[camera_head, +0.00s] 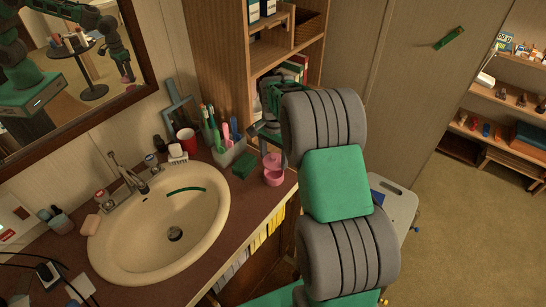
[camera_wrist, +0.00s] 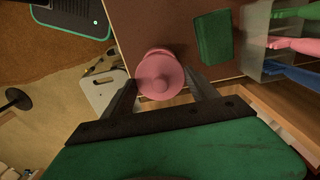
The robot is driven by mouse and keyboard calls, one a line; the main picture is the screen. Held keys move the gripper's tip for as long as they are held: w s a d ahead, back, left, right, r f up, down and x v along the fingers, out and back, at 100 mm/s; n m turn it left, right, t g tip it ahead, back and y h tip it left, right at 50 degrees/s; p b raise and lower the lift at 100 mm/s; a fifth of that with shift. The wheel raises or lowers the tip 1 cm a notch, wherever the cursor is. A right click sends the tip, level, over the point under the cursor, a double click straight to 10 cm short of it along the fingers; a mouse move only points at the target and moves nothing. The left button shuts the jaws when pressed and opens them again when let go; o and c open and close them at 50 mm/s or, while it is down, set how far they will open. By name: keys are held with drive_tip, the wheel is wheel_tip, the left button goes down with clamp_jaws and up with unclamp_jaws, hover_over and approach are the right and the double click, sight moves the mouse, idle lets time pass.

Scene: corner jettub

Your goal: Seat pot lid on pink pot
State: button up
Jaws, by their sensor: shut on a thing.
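The pink pot (camera_head: 274,178) stands on the brown counter near its front edge, right of the sink. In the wrist view the pot (camera_wrist: 152,52) is partly hidden behind the pink pot lid (camera_wrist: 160,78), a round disc with a small knob. My gripper (camera_wrist: 160,88) is shut on the lid, one finger on each side. In the head view my gripper (camera_head: 272,152) reaches down over the pot, and the lid (camera_head: 271,160) shows right at the pot's top. I cannot tell whether the lid rests on the rim or is slightly above it.
A dark green block (camera_head: 244,165) lies just left of the pot. Behind it stands a holder (camera_head: 229,150) with several brushes, near a red cup (camera_head: 186,140). The sink (camera_head: 160,230) lies left; a wooden shelf (camera_head: 222,60) rises behind. My arm hides the counter's right side.

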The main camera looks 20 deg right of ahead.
drive_tip(key=shift+f, duration=0.15)
drive_tip(key=b, duration=0.3)
hover_over(274, 178)
drive_tip(key=shift+f, duration=2.15)
drive_tip(key=o, duration=1.4)
